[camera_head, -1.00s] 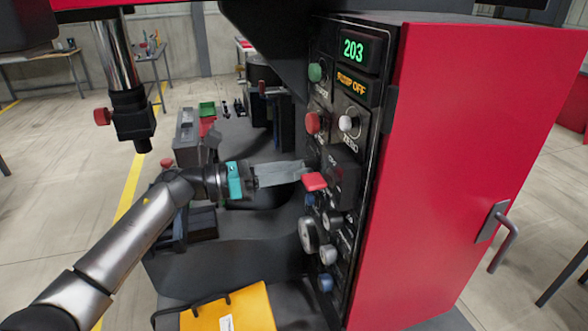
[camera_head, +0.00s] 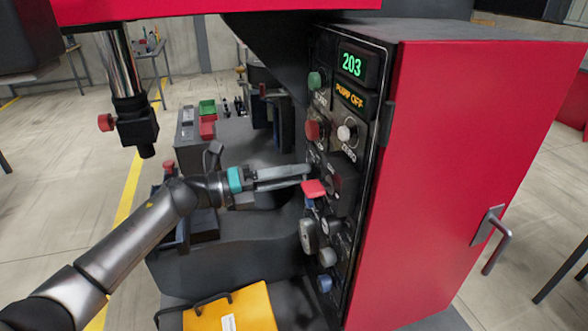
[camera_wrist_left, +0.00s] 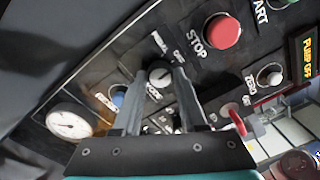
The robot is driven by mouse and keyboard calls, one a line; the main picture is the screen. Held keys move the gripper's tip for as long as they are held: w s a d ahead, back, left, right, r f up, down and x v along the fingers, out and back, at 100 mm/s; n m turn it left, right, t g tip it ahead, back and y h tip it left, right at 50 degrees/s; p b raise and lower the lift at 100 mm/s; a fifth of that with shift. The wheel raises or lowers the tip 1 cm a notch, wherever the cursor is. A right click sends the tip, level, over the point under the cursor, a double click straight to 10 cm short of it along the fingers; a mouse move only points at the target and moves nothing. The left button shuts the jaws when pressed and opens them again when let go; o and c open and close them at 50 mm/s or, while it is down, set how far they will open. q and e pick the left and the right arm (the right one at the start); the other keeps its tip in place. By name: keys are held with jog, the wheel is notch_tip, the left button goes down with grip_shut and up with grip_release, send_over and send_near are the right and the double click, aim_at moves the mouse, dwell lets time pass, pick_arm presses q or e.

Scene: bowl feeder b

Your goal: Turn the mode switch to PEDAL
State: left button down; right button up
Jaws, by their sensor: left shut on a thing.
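The mode switch is a small round black knob with a pale mark (camera_wrist_left: 158,74) on the dark control panel (camera_head: 322,110). In the left wrist view it sits between my two fingertips, with small white lettering around it, too blurred to read surely. I cannot tell which label its mark faces. My left gripper (camera_head: 307,171) reaches in from the left, its fingers shut on the switch; in the left wrist view the fingers (camera_wrist_left: 160,80) straddle it. In the head view the fingertips hide the knob. My right gripper is not in view.
A red lever or cover (camera_head: 313,188) sticks out just below the fingertips. A red cabinet side (camera_head: 460,150) stands at right.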

pick_arm(q)
jog(key=shift+n+p, duration=1.8)
jog(key=shift+n, duration=2.1)
jog(key=shift+f, duration=0.1)
jog(key=shift+c, duration=2.3)
grip_release()
jog(key=shift+a, duration=0.1)
jog(key=b+v, duration=0.3)
jog(key=v, duration=1.2)
jog(key=shift+s+b, duration=0.2)
jog(key=shift+b, duration=0.2)
